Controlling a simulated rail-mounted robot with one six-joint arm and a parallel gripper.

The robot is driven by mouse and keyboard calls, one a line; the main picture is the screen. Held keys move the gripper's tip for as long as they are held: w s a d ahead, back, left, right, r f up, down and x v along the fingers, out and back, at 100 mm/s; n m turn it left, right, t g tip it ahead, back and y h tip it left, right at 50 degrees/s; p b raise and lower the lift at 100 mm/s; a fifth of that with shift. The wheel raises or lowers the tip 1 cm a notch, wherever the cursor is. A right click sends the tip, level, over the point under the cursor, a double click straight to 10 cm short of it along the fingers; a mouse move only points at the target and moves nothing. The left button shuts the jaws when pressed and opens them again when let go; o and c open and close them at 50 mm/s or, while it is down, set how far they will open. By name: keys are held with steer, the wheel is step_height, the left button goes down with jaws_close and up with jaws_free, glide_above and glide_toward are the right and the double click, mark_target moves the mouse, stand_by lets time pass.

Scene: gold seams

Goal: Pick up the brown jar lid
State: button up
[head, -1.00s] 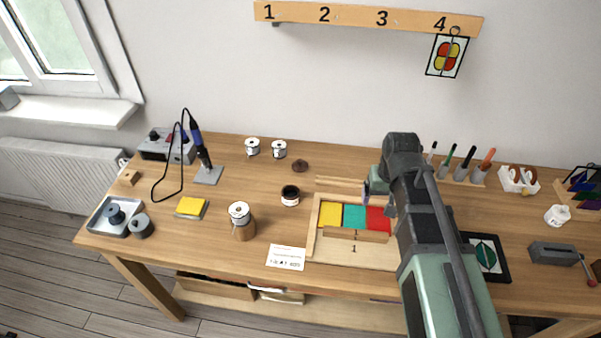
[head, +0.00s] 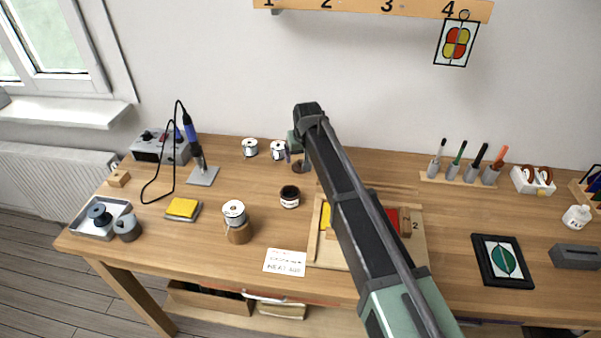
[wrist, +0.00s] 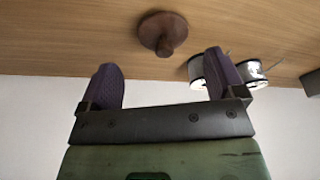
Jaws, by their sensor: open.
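The brown jar lid (wrist: 163,33) is a round disc with a knob on the wooden table, ahead of the fingertips and roughly centred between them in the wrist view. In the head view the lid (head: 299,168) lies at the back of the table, partly hidden by my gripper. My gripper (wrist: 163,80) is open and empty, with its two purple-padded fingers apart and short of the lid. In the head view my gripper (head: 298,153) is above or beside the lid; the exact gap cannot be told.
My arm crosses the wooden tray (head: 412,250) with coloured glass. A pen holder (head: 458,178) is further right.

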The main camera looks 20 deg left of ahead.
mark_target(301, 161)
steer(key=b+x, duration=0.4)
steer(key=x, duration=0.1)
steer(key=shift+s+a+f, duration=0.15)
steer(key=shift+s+a, duration=0.05)
steer(key=shift+r, duration=0.25)
steer(key=c, duration=1)
